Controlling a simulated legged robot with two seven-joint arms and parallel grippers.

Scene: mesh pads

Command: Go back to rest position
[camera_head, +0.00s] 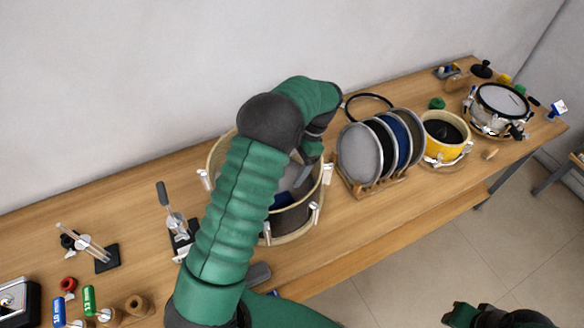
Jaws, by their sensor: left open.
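My left arm (235,210), in a green sleeve, rises from the bottom of the head view and bends over a large round wooden drum shell (294,224) on the bench. My left gripper (303,172) points down at the shell's upper right part; it is open, its fingers partly hidden by my wrist. Something dark blue and grey shows inside the shell, partly covered.
A rack (372,186) of round mesh pads stands right of the shell. Beyond are a yellow drum (435,152) and a white-topped drum (502,100). Small tools, a clamp (174,222) and spools (137,306) lie left on the wooden bench (130,205). A wall runs behind.

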